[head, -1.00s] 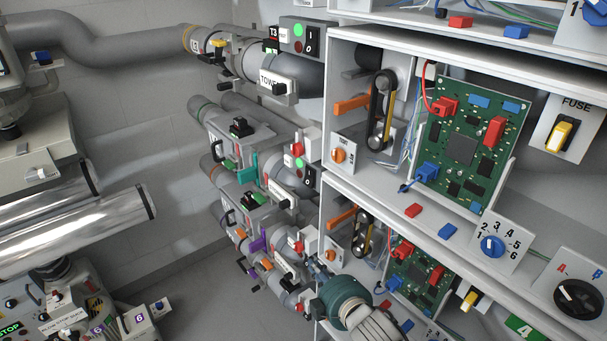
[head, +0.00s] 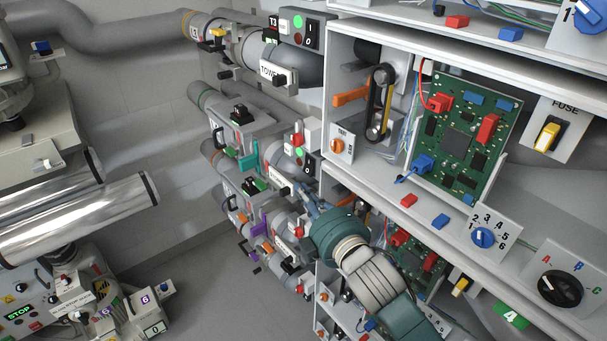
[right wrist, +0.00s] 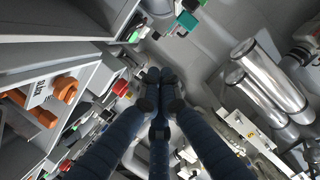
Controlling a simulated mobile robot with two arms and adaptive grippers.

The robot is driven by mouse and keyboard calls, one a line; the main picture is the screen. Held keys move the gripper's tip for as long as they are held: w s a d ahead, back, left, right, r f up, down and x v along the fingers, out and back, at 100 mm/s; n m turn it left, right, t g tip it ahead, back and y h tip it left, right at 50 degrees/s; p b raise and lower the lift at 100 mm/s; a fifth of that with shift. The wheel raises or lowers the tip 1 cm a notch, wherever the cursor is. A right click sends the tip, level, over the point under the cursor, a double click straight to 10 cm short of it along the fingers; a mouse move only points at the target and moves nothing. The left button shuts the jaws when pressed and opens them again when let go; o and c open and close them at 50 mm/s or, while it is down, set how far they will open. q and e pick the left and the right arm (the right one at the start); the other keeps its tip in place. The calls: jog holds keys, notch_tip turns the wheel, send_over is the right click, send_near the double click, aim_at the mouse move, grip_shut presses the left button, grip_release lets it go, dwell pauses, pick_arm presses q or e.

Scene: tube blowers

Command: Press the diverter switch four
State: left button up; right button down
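I cannot tell for sure which control is the diverter switch four. A green plate marked 4 (head: 512,316) is at the lower right in the head view, beside a rotary A-B-C knob (head: 560,288). My right gripper (head: 303,187) reaches in from the lower right, in front of the shelf edge and close to the stacked pipe units with small switches. In the right wrist view its dark fingers (right wrist: 160,82) come together at the tips, with nothing visible between them. Whether the tips touch a switch cannot be told. My left gripper is not in view.
Shelves with a green circuit board (head: 463,138) and a 1-6 dial (head: 484,237) stand to the right. Pipe units with a teal handle (head: 247,162) and a T3 box (head: 300,30) are at the centre. Shiny cylinders (head: 80,215) lie left. Floor between is clear.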

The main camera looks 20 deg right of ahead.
aim_at(308, 166)
jog(key=w+d+f+p, duration=0.2)
jog(key=w+p, duration=0.1)
jog(key=w, duration=0.5)
jog(key=shift+d+f, duration=0.15)
jog(key=shift+d, duration=0.2)
jog(key=shift+a, duration=0.1)
